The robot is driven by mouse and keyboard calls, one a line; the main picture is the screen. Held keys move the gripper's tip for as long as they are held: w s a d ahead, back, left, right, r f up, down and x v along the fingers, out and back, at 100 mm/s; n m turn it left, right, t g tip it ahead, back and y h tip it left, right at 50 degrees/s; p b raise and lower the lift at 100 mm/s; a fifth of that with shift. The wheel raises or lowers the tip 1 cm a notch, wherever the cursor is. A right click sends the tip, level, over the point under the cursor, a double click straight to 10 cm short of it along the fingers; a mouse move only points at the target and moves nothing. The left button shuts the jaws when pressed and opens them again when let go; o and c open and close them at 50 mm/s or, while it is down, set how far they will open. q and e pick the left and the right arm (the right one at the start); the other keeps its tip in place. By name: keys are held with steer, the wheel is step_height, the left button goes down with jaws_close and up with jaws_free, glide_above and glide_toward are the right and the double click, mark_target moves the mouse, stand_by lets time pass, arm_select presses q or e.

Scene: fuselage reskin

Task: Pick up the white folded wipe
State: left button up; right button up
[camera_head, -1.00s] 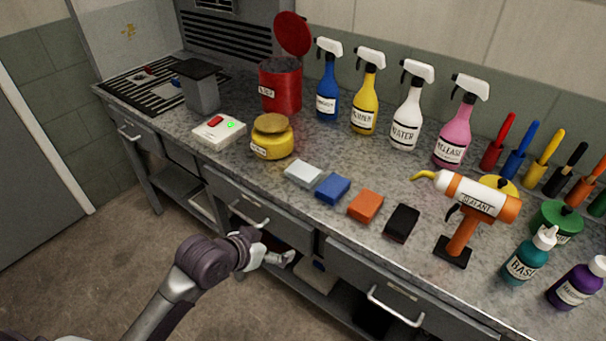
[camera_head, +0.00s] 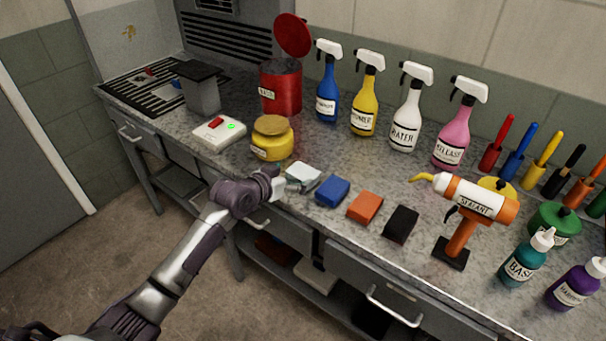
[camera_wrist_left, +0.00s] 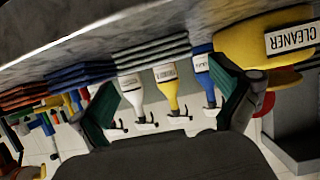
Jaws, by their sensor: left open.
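The white folded wipe (camera_head: 304,171) lies on the worktop near its front edge, left of the blue folded wipe (camera_head: 332,190). My left gripper (camera_head: 291,184) is at the wipe's front left side and hides part of it. In the left wrist view, which is upside down, the open fingers (camera_wrist_left: 168,108) stand apart with nothing held between them. The wipe's layered edge (camera_wrist_left: 150,53) shows just above them in that picture. I cannot tell whether the fingers touch it. My right gripper is out of view.
A yellow cleaner jar (camera_head: 272,140) stands close behind and left of the wipe. Orange (camera_head: 365,207) and black (camera_head: 401,224) folded wipes lie to the right. Spray bottles (camera_head: 406,118) stand at the back. A drawer handle (camera_head: 394,308) sticks out below the worktop.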

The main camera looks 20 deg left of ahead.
mark_target(302, 172)
arm_select(q)
steer(key=x, duration=0.5)
steer(key=shift+s+d+p, duration=0.15)
steer(key=shift+p, duration=0.15)
steer(key=c, duration=0.8)
